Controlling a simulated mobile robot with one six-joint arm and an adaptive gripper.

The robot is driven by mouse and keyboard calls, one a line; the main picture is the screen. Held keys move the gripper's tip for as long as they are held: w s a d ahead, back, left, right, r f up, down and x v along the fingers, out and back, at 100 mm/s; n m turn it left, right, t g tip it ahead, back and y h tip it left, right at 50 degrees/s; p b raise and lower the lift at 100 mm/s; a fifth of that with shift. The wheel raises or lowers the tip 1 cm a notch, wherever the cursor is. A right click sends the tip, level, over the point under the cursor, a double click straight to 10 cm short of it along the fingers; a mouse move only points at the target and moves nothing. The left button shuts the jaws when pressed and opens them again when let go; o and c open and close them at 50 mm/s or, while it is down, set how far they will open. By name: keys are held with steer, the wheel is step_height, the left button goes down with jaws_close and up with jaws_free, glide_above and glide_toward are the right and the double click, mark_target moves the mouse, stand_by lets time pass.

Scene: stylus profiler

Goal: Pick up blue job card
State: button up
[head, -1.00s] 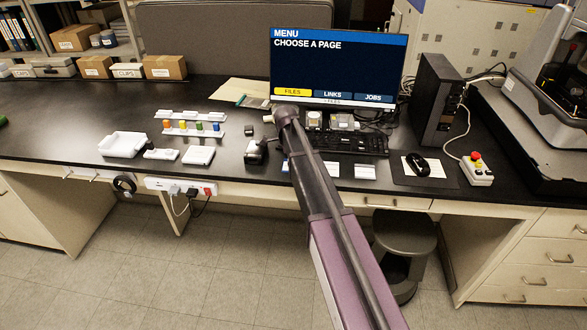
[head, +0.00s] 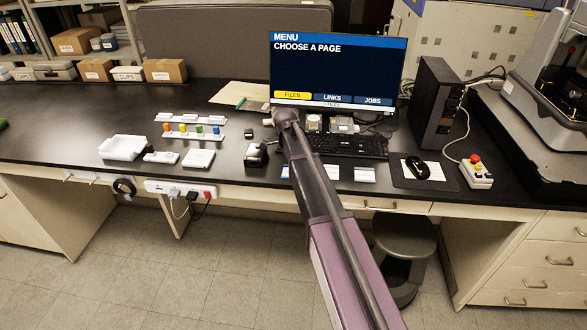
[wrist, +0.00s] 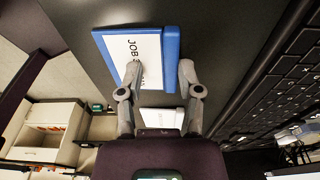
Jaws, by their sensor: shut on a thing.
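The blue job card (wrist: 171,50) is in the wrist view, with a white face lettered "JOB" and a blue border. My gripper (wrist: 159,67) is shut on it, one finger over the white face and the other beside the blue edge. The left finger covers part of the lettering. In the head view my arm hides the gripper, and a bit of blue and white (head: 285,171) shows beside the arm at the desk's front; I cannot tell whether the card is lifted.
More cards (head: 364,174) lie along the desk's front edge to the right of my arm. The keyboard (head: 348,146) is just behind them, with the monitor (head: 338,70) at the back. White trays (head: 123,148) stand left.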

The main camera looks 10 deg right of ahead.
stand_by(0.4)
steer(key=shift+r+p, duration=0.3)
steer(key=shift+p, duration=0.05)
jaws_close()
step_height(320, 180, up, 3)
steer(key=shift+f+p, duration=0.2)
steer(key=shift+p, duration=1.05)
steer(key=s+a+r+p, duration=0.1)
steer(key=s, duration=1.5)
steer(key=shift+a+r+p, duration=0.3)
steer(key=shift+r+p, duration=0.05)
steer(key=shift+p, duration=0.05)
